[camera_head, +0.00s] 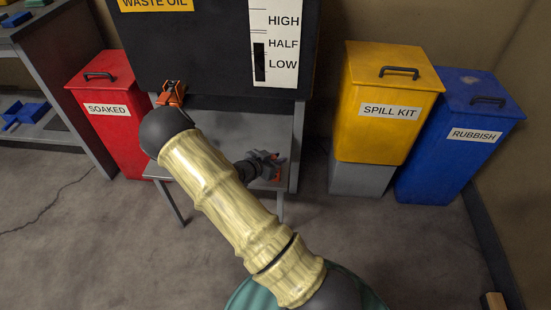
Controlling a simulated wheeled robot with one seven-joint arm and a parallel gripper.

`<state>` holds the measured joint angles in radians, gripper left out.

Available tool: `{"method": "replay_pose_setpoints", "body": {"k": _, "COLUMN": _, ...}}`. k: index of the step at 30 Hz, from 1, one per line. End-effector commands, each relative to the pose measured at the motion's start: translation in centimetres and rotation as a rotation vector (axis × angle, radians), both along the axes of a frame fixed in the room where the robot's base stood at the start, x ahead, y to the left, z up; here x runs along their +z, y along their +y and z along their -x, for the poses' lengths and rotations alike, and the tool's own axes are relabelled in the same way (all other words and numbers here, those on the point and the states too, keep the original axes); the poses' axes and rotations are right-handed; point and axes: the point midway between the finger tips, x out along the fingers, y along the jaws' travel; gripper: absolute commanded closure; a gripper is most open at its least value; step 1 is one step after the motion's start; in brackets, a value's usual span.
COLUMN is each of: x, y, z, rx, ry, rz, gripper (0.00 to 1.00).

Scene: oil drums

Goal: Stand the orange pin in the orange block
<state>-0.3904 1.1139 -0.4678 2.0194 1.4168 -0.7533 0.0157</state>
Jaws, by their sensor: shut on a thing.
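My gripper (272,166) is low in front of the black tank, over the grey stand. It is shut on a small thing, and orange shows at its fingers. I take this to be the orange pin (278,177), but its shape and tilt are too small to make out. An orange piece with a dark top (172,93) is at the tank's lower left, just above my elbow. I cannot tell whether it is the orange block or a fitting of the tank. My pale, banded arm hides part of the stand.
The black waste oil tank (215,50) rises behind the grey stand (285,130). A red soaked bin (110,125) is to the left, beside grey shelving (60,50). A yellow spill kit bin (375,135) and a blue rubbish bin (445,165) are to the right. The front floor is mostly clear.

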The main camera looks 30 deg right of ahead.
Motion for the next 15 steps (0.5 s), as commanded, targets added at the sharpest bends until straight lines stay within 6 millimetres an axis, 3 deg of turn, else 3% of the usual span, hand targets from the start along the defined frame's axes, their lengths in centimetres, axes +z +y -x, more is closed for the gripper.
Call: {"method": "replay_pose_setpoints", "body": {"k": 15, "x": -0.55, "y": -0.08, "z": 0.02, "rx": -0.001, "ry": 0.000, "rz": 0.000, "gripper": 1.00}}
